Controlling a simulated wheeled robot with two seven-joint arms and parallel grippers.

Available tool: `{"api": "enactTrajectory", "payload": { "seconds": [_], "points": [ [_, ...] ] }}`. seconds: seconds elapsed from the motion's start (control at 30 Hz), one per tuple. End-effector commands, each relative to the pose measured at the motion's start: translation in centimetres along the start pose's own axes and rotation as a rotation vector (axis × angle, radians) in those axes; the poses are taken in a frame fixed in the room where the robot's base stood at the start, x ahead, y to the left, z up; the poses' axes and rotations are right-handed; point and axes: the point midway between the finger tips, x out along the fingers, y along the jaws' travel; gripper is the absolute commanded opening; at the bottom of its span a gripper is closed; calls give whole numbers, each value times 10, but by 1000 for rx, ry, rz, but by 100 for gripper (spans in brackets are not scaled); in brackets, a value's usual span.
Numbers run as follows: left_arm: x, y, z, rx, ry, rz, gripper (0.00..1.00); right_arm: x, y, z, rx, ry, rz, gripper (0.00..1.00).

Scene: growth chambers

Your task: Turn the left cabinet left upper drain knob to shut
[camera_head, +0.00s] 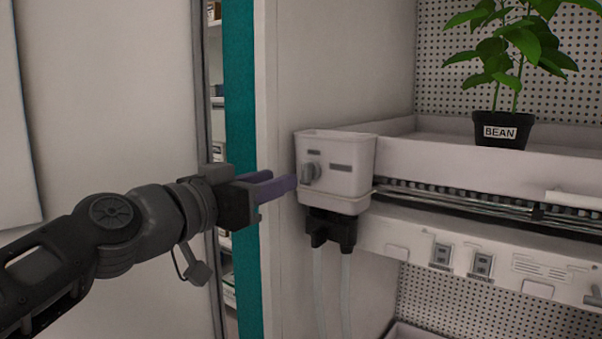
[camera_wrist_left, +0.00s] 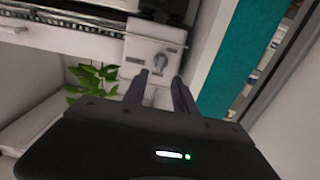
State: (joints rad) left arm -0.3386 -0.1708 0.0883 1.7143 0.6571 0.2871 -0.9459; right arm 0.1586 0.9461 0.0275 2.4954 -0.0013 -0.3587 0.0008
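My left gripper (camera_head: 282,182) has purple-grey fingers pointing at the knob from the left. In the left wrist view the two fingers (camera_wrist_left: 162,78) are apart with nothing between them. A small gap seems to remain between the fingertips and the knob. My right gripper is not in view.
A black valve block (camera_head: 331,229) with pale hoses hangs under the box. A potted plant labelled BEAN (camera_head: 502,131) stands on the upper tray (camera_head: 490,166). Outlets (camera_head: 482,264) line the panel below. A teal door edge (camera_head: 241,120) and the cabinet side wall are left of the box.

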Motion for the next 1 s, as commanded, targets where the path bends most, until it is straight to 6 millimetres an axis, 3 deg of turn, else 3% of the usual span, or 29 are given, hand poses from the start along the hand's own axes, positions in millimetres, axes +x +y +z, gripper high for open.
{"api": "enactTrajectory", "payload": {
  "seconds": [0.23, 0.6, 1.0],
  "points": [
    [17, 0, 0, -2, -3, 1, 33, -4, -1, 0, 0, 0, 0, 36],
    [70, 0, 0, -2, -2, 0, 33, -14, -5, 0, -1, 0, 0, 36],
    [78, 0, 1, -2, -1, -1, 32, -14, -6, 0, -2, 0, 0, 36]
  ]
}}
